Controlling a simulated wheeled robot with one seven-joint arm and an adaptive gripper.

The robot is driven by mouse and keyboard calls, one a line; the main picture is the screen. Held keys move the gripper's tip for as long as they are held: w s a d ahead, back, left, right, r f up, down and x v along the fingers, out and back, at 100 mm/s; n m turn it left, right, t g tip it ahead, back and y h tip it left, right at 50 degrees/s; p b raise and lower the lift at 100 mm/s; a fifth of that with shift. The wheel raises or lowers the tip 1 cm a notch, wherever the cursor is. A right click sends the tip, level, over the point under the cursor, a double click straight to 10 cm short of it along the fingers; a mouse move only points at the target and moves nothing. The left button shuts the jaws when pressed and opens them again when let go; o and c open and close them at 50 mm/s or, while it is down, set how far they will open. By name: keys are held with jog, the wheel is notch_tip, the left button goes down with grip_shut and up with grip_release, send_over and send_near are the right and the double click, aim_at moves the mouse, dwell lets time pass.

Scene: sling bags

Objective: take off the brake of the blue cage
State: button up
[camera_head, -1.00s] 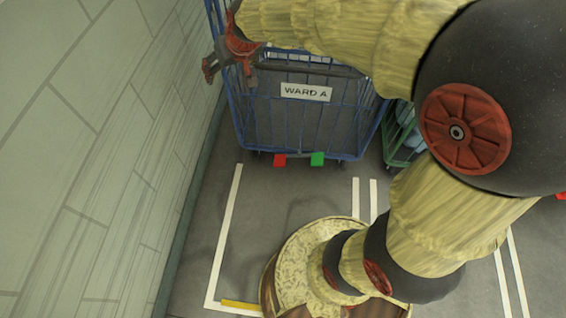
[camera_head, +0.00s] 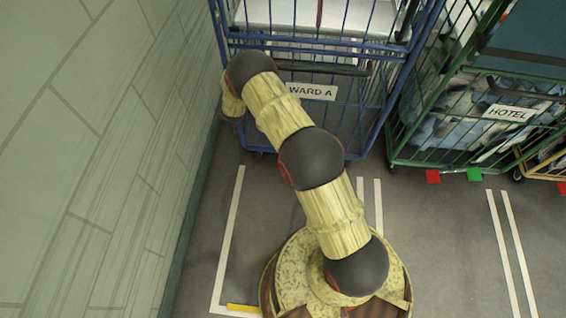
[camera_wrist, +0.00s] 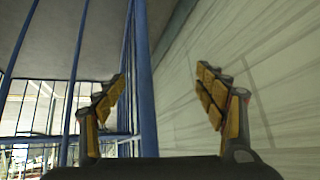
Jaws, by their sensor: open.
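The blue cage (camera_head: 376,128) stands at the top of the head view with a white "WARD A" sign (camera_head: 311,91) and a dark handle bar (camera_head: 318,68) on its front. My arm crosses in front of its lower front edge. The red and green brake pedals there are hidden behind my arm now. My gripper (camera_wrist: 160,100) is open and empty in the wrist view, fingers spread wide. A blue upright of the cage (camera_wrist: 145,75) shows between and beyond the fingers. Whether it touches them I cannot tell. In the head view the fingers are hidden behind the arm.
A pale wall (camera_head: 110,150) runs close along the left of the cage and fills the right of the wrist view (camera_wrist: 265,80). A green "HOTEL" cage (camera_head: 440,165) with red (camera_head: 433,176) and green pedals (camera_head: 474,174) stands to the right. Marked floor (camera_head: 440,240) is clear in front.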

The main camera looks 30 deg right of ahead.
jog(key=s+d+f+h, duration=0.2)
jog(key=s+d+f, duration=0.15)
jog(key=f, duration=0.65)
jog(key=s+d+f+m+t+h, duration=0.15)
jog(key=s+f, duration=0.25)
jog(key=f, duration=0.6)
jog(key=s+d+f+h, duration=0.1)
jog(key=s+d+f, duration=0.3)
jog(key=f, duration=0.6)
jog(key=s+d+f+h+b, duration=0.25)
jog(key=s+d+f, duration=0.35)
jog(key=s, duration=0.3)
jog(key=shift+t+h, duration=0.35)
jog(key=shift+h, duration=0.05)
jog(key=b+x, duration=0.1)
jog(key=x, duration=0.4)
jog(key=shift+w+f+b, duration=0.1)
jog(key=shift+w+b, duration=0.2)
jog(key=shift+w, duration=0.1)
jog(key=shift+w+d+f, duration=0.1)
jog(key=shift+w+d, duration=0.35)
jog(key=shift+w, duration=0.05)
jog(key=c, duration=0.3)
jog(key=c, duration=1.4)
